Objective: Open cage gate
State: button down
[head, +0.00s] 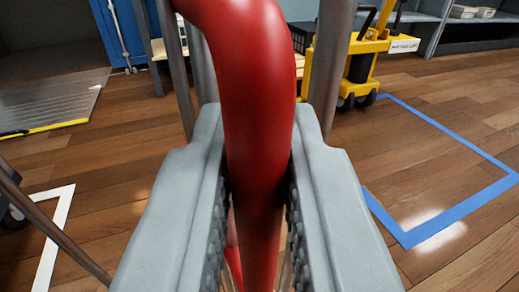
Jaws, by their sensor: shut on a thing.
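A thick red curved bar (245,75) runs down the middle of the head view, very close to the camera. It bends at the top toward the upper left. My gripper (258,175) has one grey finger on each side of the bar and is shut on it. Grey metal posts stand right behind the bar, one at the right (331,65) and others at the left. They may belong to the cage gate, but I cannot tell. The lower end of the bar is partly hidden between the fingers.
A yellow wheeled cart (375,45) stands at the upper right, near a blue floor outline (455,217). A metal ramp plate (55,105) with a yellow edge lies at the left. A thin grey bar (50,225) crosses the lower left.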

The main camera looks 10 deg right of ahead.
jog(key=c, duration=1.8)
grip_release()
jog(key=shift+s, duration=0.1)
jog(key=s, duration=0.5)
jog(key=s+a, duration=0.1)
jog(key=s, duration=0.5)
jog(key=s+a, duration=0.1)
jog(key=s, duration=0.5)
jog(key=shift+r, duration=0.1)
